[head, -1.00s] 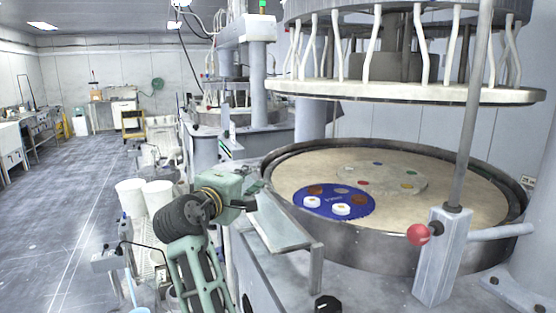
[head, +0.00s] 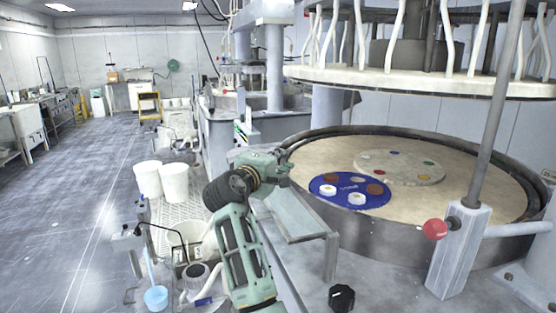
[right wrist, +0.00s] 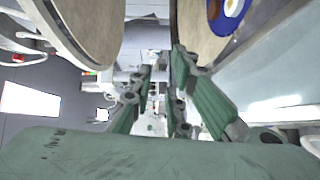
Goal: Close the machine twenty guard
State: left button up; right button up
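The nearest machine has a round basin with a metal rim (head: 350,222) and a pale platen. No number shows on it, so I cannot tell whether it is machine twenty. A grey flat metal panel (head: 292,215) stands out at the basin's left front; I cannot tell whether this is the guard. My right gripper (head: 284,168) is beside the basin's left rim, just above the panel's far end; contact cannot be told. In the right wrist view its green fingers (right wrist: 161,68) are apart with nothing between them. My left gripper is out of view.
A raised ring (head: 420,80) with white tubes hangs over the platen. A post with a red knob (head: 435,229) stands at the front right. A blue disc (head: 350,198) lies on the platen. White buckets (head: 174,182) stand at left; the floor (head: 70,220) beyond is clear.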

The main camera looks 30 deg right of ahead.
grip_shut()
dwell(0.9)
jog(key=shift+o, duration=0.9)
grip_release()
jog(key=v, duration=1.2)
jog(key=shift+a, duration=0.1)
